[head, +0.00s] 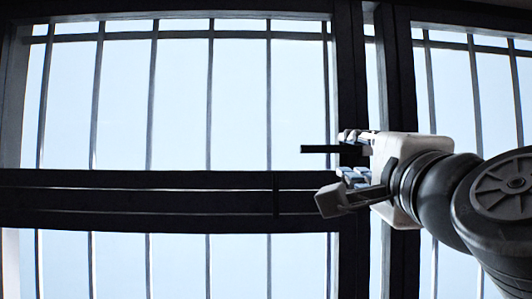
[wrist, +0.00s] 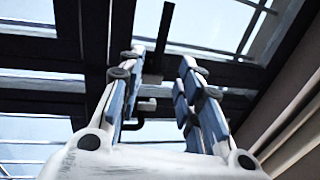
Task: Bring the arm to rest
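My gripper (head: 346,157) is raised at the right of the head view, pointing left, with its pale body and dark wrist behind it. In the wrist view my gripper (wrist: 162,62) has its two blue-padded fingers well apart. A short dark bar (head: 320,149) shows by the fingers in the head view; I cannot tell whether it is part of the gripper or something beyond it. No cable shows in either view.
Large barred windows (head: 180,100) with dark frames fill the background of the head view. Dark beams (wrist: 40,75) and bright panes cross the wrist view. A beige slatted surface (wrist: 290,130) lies at its right. No table or floor shows.

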